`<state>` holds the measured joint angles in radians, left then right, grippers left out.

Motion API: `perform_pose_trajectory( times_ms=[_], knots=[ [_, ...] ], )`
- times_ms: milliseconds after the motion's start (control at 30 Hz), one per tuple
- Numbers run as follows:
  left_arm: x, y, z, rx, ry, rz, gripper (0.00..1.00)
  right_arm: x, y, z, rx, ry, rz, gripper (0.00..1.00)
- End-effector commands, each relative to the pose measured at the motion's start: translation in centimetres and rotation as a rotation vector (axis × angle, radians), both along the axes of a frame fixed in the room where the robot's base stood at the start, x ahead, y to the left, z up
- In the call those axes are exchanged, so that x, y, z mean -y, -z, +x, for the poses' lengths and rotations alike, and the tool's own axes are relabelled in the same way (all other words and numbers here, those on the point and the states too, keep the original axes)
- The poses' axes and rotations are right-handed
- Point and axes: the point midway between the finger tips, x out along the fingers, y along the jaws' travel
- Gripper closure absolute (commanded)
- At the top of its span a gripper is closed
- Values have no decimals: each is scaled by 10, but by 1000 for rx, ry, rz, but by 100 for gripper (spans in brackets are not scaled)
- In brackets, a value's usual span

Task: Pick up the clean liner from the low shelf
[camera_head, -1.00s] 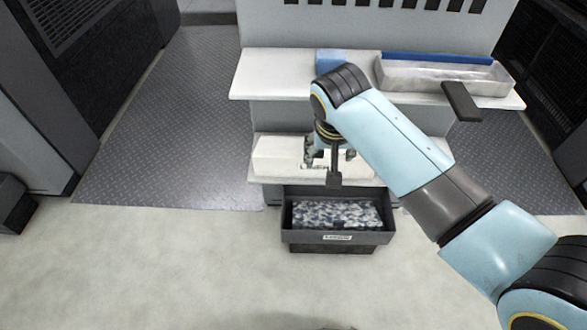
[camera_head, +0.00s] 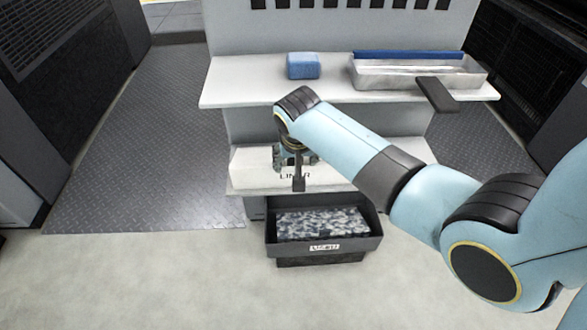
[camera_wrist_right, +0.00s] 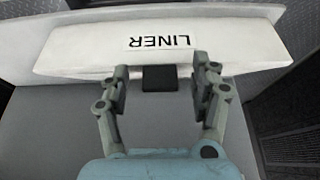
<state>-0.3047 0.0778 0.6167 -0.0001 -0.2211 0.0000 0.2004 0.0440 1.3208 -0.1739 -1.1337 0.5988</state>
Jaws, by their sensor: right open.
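The clean liner (camera_head: 249,164) is a long white piece lying on the low shelf. Its black word LINER shows in the right wrist view, where the liner (camera_wrist_right: 85,50) spans the upper part. My right gripper (camera_head: 296,166) is over the liner in the head view and partly hides it and its label. In the right wrist view the right gripper (camera_wrist_right: 163,76) has its two fingers apart, by the liner's near edge. A dark square piece shows between the fingers; I cannot tell what it belongs to. My left gripper is not in view.
The upper shelf (camera_head: 235,92) overhangs behind, with a blue sponge-like block (camera_head: 303,66), a metal tray (camera_head: 400,76) with a blue bar along its back, and a dark flat piece (camera_head: 436,96) at its front. A black bin (camera_head: 345,246) with speckled contents stands below the low shelf.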

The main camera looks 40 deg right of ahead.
Motion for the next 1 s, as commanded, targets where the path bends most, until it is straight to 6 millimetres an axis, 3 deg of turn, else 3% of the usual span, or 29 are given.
perform_pose_trajectory(
  times_ms=[233, 700, 1000],
  knots=[
    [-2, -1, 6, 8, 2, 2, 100, 0, 0, 1, 1, 0, -1, 39],
    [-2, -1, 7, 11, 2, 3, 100, 0, 0, 0, 1, -1, -1, 100],
    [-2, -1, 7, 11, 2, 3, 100, 0, 0, 1, 2, 0, -1, 100]
  ],
)
